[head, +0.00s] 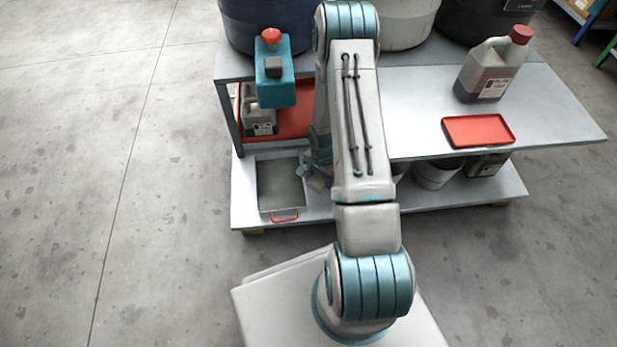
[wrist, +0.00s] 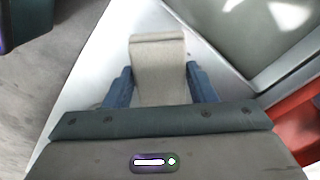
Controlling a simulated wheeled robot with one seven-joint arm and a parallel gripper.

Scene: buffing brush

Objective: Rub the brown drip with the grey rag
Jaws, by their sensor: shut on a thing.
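My gripper (wrist: 160,82) shows in the wrist view with its two blue fingers on either side of a pale grey folded rag (wrist: 158,62). It is shut on the rag, which stands out ahead of the fingers over a light metal surface (wrist: 85,85). I cannot tell whether the rag touches that surface. In the head view, the gripper (head: 318,172) is mostly hidden by my arm, low beside the metal tray. I cannot make out the brown drip in either view.
A metal tray (head: 262,163) with a red handle (head: 284,216) sits on the lower shelf (head: 243,205). A red tray (head: 478,131) and a jug (head: 490,68) stand on the upper surface (head: 415,105). A teal container (head: 275,82) with a red cap is at left. Large tubs stand behind.

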